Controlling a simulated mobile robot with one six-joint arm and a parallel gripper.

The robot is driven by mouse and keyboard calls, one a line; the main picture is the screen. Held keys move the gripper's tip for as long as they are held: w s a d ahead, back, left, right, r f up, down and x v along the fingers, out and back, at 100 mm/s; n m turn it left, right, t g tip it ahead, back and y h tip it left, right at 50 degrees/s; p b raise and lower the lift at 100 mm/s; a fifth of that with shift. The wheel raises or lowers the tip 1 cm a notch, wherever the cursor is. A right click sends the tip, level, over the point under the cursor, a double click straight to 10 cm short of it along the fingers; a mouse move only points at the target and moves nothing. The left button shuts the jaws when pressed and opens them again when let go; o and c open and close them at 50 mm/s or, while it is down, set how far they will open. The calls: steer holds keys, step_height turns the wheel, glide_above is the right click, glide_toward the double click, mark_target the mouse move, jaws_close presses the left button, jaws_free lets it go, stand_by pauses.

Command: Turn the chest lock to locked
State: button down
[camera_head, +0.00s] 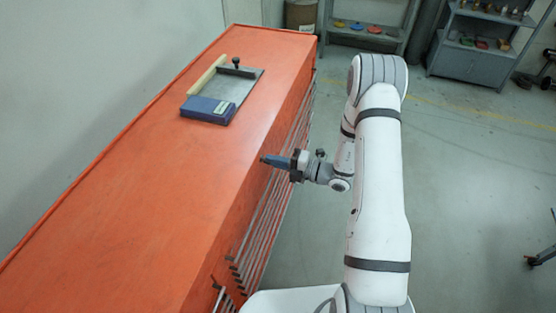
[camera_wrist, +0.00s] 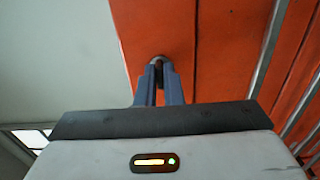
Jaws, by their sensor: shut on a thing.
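The orange chest (camera_head: 150,200) stands at the left with its drawer front facing my arm. My gripper (camera_head: 268,160) is level with the upper part of that front, near its top edge. In the wrist view my gripper (camera_wrist: 158,75) has its blue-grey fingers close together, shut on the small grey metal chest lock (camera_wrist: 157,59) against the orange face. Only the rounded end of the lock shows between the fingertips; the rest is hidden, so I cannot tell which way it is turned.
Long metal drawer handles (camera_head: 280,160) run along the chest front beside my gripper. A blue box (camera_head: 207,109) and a metal plate with a black knob lie on the chest top. Grey shelves (camera_head: 470,60) stand at the back right. The floor right of my arm is mostly clear.

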steer(key=shift+a+r, duration=0.2)
steer(key=c, duration=1.6)
jaws_free()
steer(key=shift+o, duration=0.2)
steer(key=shift+s+f, duration=0.1)
steer(key=shift+f, duration=0.05)
steer(key=b+v, duration=0.2)
steer(key=v, duration=0.5)
steer(key=shift+d, duration=0.2)
steer(key=shift+f, duration=0.1)
